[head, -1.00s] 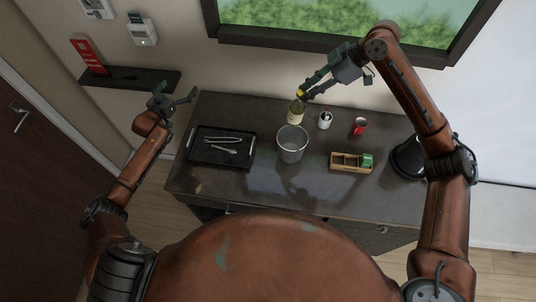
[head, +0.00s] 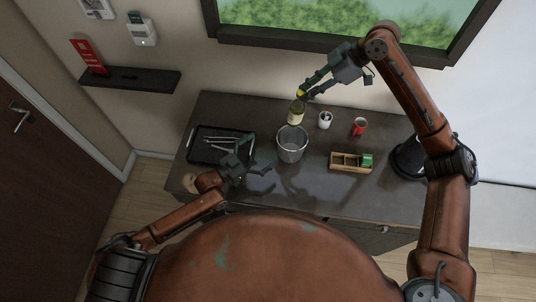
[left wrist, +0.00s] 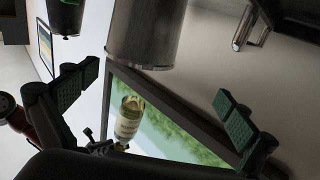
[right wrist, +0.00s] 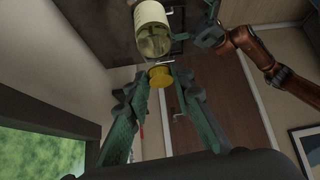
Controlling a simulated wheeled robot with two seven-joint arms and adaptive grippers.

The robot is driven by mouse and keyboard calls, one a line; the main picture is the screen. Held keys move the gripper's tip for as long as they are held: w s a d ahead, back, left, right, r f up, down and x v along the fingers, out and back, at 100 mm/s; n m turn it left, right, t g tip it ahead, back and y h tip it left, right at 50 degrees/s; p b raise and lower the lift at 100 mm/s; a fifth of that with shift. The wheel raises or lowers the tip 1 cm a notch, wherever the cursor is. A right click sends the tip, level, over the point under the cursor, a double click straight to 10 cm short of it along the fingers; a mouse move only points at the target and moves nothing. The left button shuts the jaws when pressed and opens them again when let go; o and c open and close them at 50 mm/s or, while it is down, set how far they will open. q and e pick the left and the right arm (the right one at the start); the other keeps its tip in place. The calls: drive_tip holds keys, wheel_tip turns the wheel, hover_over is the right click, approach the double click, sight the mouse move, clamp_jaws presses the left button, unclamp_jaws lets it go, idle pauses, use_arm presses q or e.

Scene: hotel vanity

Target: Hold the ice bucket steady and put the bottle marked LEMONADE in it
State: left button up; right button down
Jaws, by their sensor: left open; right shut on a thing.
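The metal ice bucket (head: 292,146) stands open on the counter. My left gripper (head: 260,157) is open and empty, left of the bucket and apart from it; in the left wrist view the bucket (left wrist: 145,30) lies beyond the spread fingers (left wrist: 160,103). My right gripper (head: 303,94) is shut on the yellow cap (right wrist: 160,76) of a pale bottle (head: 296,113) behind the bucket.
A black tray (head: 193,154) with tongs is at the counter's left, partly behind my left arm. A white cup (head: 325,120), a red can (head: 360,127) and a wooden box (head: 345,167) with a green item stand right of the bucket. The front middle counter is clear.

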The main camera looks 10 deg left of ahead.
use_arm(q)
drive_tip(key=shift+s+d+f, duration=0.2)
drive_tip(key=shift+s+d, duration=0.3)
drive_tip(key=shift+d, duration=0.1)
drive_tip(key=shift+s+d+f, duration=0.2)
drive_tip(key=shift+s+d, duration=0.25)
drive_tip(key=shift+d, duration=0.15)
approach(302, 132)
drive_tip(key=x, duration=0.4)
drive_tip(key=shift+w+d+r, duration=0.1)
drive_tip(key=shift+d, duration=0.15)
drive_tip(key=c, duration=1.4)
use_arm(e)
drive_tip(key=shift+f, duration=6.5)
drive_tip(key=c, duration=1.6)
unclamp_jaws()
